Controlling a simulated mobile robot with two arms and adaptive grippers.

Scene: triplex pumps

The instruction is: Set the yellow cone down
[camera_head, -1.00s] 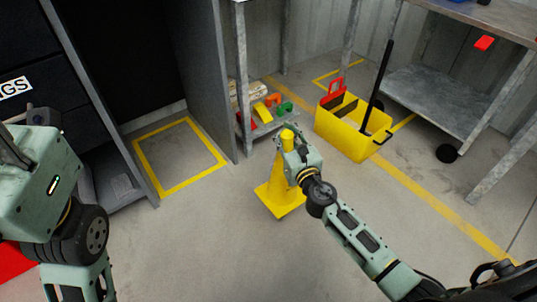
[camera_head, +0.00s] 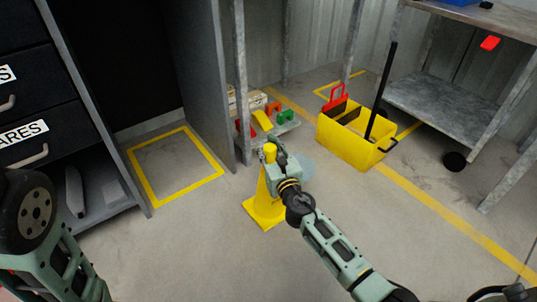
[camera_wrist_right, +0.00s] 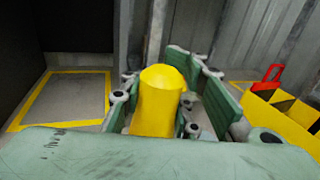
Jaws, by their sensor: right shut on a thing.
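The yellow cone (camera_head: 262,213) is upright, left of the middle of the head view, on or just above the grey floor; I cannot tell whether its base touches. My right gripper (camera_head: 271,154) is shut around its top. In the right wrist view, the cone's rounded top (camera_wrist_right: 160,104) sits between the green fingers of the right gripper (camera_wrist_right: 158,92), and its lower part is hidden. My left arm shows at the left edge of the head view, but its gripper is out of view.
A yellow floor outline (camera_head: 216,160) lies left of the cone, beside a grey cabinet panel (camera_head: 205,85). A yellow mop bucket (camera_head: 345,145) stands to the right. The floor in front is clear.

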